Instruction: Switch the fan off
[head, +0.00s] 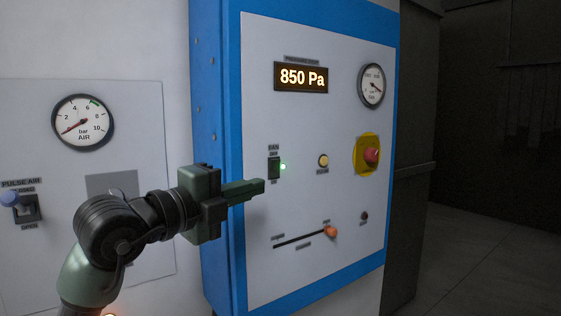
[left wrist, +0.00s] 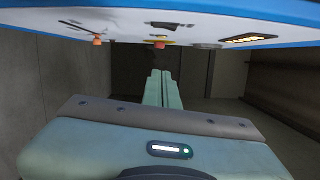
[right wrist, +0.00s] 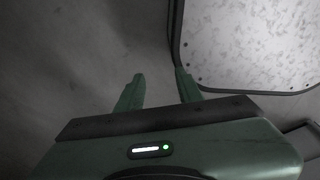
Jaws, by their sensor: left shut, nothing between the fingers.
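I cannot tell whether the tips touch the panel. In the left wrist view the closed fingers (left wrist: 160,75) point along the panel face, with the panel at the top. My right gripper (right wrist: 158,80) is in its wrist view with its fingers apart and nothing between them.
The panel (head: 330,130) also carries an 850 Pa display (head: 301,78), a round gauge (head: 372,85), a red stop button (head: 371,155) and an orange-knobbed slider (head: 330,232). A pulse air lever (head: 10,199) and air gauge (head: 83,122) are left. Open floor lies right.

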